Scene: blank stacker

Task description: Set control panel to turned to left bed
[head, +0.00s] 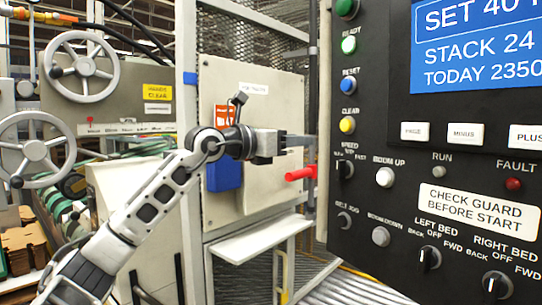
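The black control panel (354,215) fills the right side of the head view. Its left bed knob (429,259) is at the lower part, under the words BACK, OFF and FWD. The knob's handle stands about upright, toward OFF. My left gripper (300,141) is level, to the left of the panel's edge, above and left of the knob. It appears to touch nothing. It is seen from the side, so I cannot tell its opening. My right gripper is not in view.
The right bed knob (497,285) is just right of the left bed knob. Boom up (385,177) and boom down (380,237) buttons are above and left. A red handle (300,174) sticks out below my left gripper. A pale shelf (258,239) is lower left.

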